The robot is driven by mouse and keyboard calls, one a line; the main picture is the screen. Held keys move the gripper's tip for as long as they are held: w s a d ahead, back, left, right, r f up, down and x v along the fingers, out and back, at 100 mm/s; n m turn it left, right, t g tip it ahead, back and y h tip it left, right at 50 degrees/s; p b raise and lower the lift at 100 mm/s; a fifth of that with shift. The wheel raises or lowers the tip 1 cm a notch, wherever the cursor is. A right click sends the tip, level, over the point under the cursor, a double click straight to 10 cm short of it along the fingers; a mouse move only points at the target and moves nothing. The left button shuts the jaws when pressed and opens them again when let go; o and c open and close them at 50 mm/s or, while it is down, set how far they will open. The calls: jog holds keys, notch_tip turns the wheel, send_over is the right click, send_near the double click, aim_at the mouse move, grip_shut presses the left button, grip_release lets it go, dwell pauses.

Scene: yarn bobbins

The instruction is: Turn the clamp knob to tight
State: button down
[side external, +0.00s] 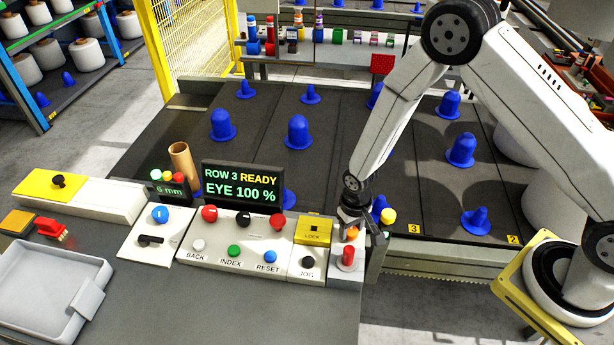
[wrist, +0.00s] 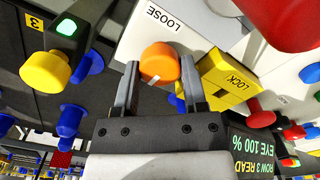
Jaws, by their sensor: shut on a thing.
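The orange clamp knob (wrist: 160,60) sits on a white panel in the wrist view, with the word LOOSE printed beside it. A white mark shows on the knob's lower edge, in the direction away from that word. My gripper (wrist: 160,68) has one finger on each side of the knob and is shut on it. In the side external view, my gripper (side external: 360,224) points down over the right end of the console, and a little of the orange knob (side external: 351,234) shows below it. No TIGHT label is readable.
A yellow LOCK block (side external: 313,230) stands close to the left of the knob. A red post (side external: 347,257) is in front of it. A yellow button (side external: 388,216) is just to the right. The display (side external: 242,186) reads ROW 3 READY, EYE 100 %.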

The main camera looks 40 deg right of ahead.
aim_at(351, 230)
jog(key=shift+n, duration=0.5)
jog(key=shift+c, duration=2.1)
grip_release()
jog(key=shift+r, duration=0.1)
jog(key=shift+r, duration=3.85)
